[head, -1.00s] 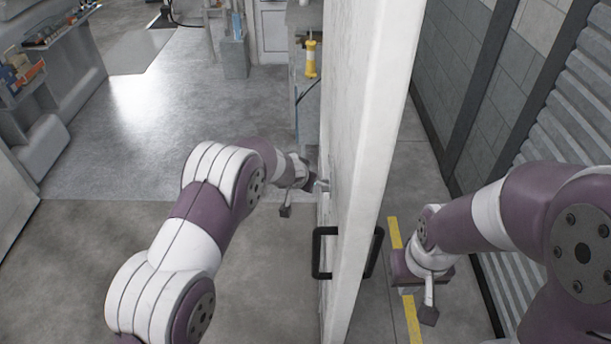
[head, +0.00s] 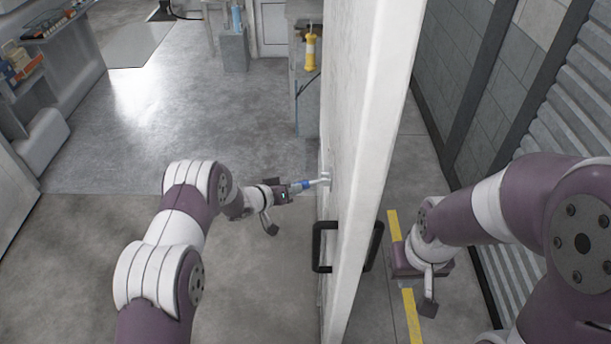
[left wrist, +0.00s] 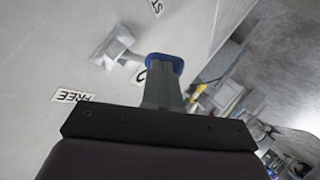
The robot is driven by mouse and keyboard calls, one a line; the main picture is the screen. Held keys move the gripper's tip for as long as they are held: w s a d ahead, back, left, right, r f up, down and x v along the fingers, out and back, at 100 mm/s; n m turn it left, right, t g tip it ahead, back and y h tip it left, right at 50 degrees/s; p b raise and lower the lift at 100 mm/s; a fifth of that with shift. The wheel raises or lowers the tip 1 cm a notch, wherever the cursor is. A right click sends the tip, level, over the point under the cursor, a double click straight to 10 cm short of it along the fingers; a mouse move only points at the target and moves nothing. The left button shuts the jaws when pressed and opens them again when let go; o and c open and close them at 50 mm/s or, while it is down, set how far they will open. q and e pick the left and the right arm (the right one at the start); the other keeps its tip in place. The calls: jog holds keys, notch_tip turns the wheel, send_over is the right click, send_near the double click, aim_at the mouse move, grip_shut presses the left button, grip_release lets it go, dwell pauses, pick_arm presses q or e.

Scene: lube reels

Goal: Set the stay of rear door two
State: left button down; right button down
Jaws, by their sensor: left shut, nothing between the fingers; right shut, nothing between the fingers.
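The white door (head: 368,110) stands edge-on to me in the head view, with a black pull handle (head: 318,247) on its left face. A small pale lever (head: 322,178) sticks out of that face; in the left wrist view it is a light grey T-shaped lever (left wrist: 112,46). Labels lie around it: one reads FREE (left wrist: 73,97), another is cut off at the top, a third is partly hidden by my fingers. My right gripper (head: 404,282) is shut, right of the door, fingers mostly hidden.
A corrugated wall (head: 575,110) closes in the right side. A yellow floor stripe (head: 411,315) runs under my right gripper. A bench with a yellow bottle (head: 310,50) stands beyond the door. The floor (head: 150,120) at left is open.

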pick_arm(q)
jog(key=shift+r, duration=0.3)
jog(key=shift+r+p, duration=0.55)
jog(key=shift+r, duration=0.1)
